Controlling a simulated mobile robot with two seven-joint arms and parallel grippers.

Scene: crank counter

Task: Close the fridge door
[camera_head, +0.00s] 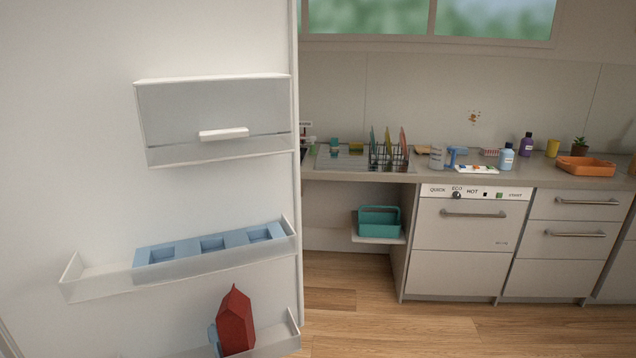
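The fridge door (80,200) stands open and fills the left part of the head view, with its inner side facing me. Its right edge runs upright just left of the picture's middle. The door carries a closed upper box (215,108) with a white handle (224,134). Below it is a shelf (85,288) holding a blue tray with square hollows (210,246). A lower shelf (280,338) holds a red carton (236,322). The fridge body does not show. Neither of my grippers is in view.
A counter (350,176) with a dish rack (388,158), bottles and an orange tray (586,166) runs along the back right. Below are a dishwasher (462,240), drawers (566,242) and a teal basket (379,221) on a low shelf. The wooden floor (400,325) is clear.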

